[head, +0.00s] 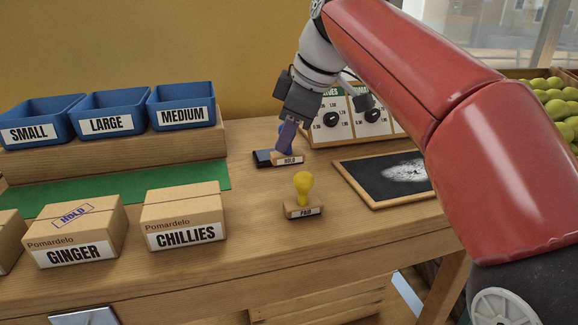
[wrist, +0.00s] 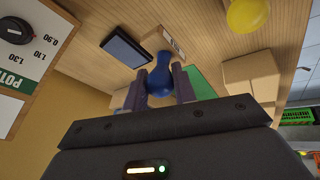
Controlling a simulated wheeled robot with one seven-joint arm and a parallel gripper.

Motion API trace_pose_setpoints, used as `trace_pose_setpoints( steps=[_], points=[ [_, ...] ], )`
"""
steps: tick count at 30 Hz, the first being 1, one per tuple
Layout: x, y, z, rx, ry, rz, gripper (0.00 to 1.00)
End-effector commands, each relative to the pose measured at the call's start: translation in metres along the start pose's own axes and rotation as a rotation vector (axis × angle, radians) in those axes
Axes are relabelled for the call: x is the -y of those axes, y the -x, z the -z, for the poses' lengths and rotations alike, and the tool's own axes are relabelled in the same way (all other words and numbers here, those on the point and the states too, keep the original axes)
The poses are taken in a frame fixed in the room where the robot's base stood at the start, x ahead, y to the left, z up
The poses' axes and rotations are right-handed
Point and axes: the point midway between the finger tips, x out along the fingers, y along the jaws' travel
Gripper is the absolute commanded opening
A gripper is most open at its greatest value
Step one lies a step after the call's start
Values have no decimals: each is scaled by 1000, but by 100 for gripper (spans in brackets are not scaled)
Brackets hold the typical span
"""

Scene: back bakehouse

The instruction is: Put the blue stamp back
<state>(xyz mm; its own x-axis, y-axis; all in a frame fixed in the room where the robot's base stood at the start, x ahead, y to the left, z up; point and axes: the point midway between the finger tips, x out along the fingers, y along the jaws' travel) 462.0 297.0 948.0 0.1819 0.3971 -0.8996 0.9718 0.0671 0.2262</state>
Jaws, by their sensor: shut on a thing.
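The blue stamp has a wooden base (head: 288,159) labelled HOLD and a rounded blue handle (wrist: 165,92). My gripper (head: 286,142) points down and is shut on the blue handle, with a finger on each side of it in the wrist view (wrist: 160,80). The stamp is upright beside a dark flat ink pad (head: 262,157), which also shows in the wrist view (wrist: 126,47). I cannot tell whether the stamp's base touches the table or the pad's edge. The fingers hide most of the handle in the head view.
A yellow PAID stamp (head: 303,188) stands in front. A framed slate (head: 357,180) and price board (head: 345,117) are right. The GINGER box (head: 75,233), bearing a blue HOLD mark, the CHILLIES box (head: 184,216) and blue bins (head: 112,112) are left. Bare wood lies between.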

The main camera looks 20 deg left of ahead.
Motion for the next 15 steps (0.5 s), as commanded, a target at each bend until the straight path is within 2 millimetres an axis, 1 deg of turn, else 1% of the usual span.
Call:
trace_pose_setpoints(
  steps=[4, 7, 10, 12, 15],
  points=[
    [-2, -14, -5, 0, -1, 2, 12],
    [7, -28, -13, -1, 0, -1, 12],
    [8, -41, -17, -1, 0, 1, 12],
    [8, -43, -17, 0, 0, 1, 12],
    [9, -40, -16, -1, 0, -1, 12]
  ],
)
